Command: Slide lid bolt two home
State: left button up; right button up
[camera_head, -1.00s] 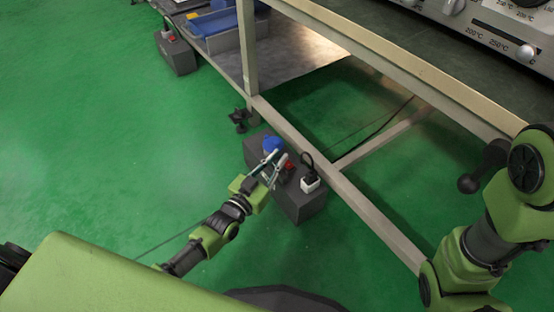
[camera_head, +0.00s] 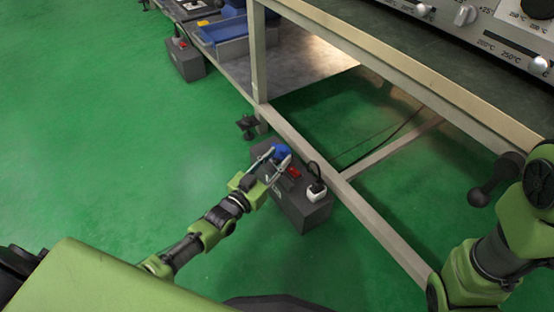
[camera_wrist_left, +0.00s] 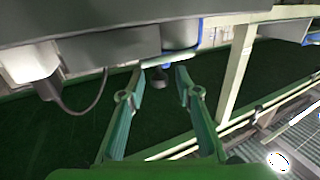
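No lid or bolt can be made out. My left gripper (camera_head: 276,163) reaches down to a dark grey floor box (camera_head: 303,213) beside the workbench frame. Its fingers are apart at the box's blue round part (camera_head: 282,151), which they partly cover. In the left wrist view my left gripper (camera_wrist_left: 161,70) shows two separated green fingers, with the blue-edged part (camera_wrist_left: 201,32) just beyond the tips. Whether they touch it I cannot tell. My right arm comes in at the right, its gripper out of view.
A red switch (camera_head: 294,172) and a white plug (camera_head: 316,191) with a black cable sit on the box. The bench frame (camera_head: 385,230) runs close behind it. A second box (camera_head: 186,64) stands far left. A control panel (camera_head: 490,38) is on the bench. Green floor is clear at left.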

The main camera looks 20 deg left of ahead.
pick_arm(q)
jog(key=v, duration=1.2)
dwell(0.4)
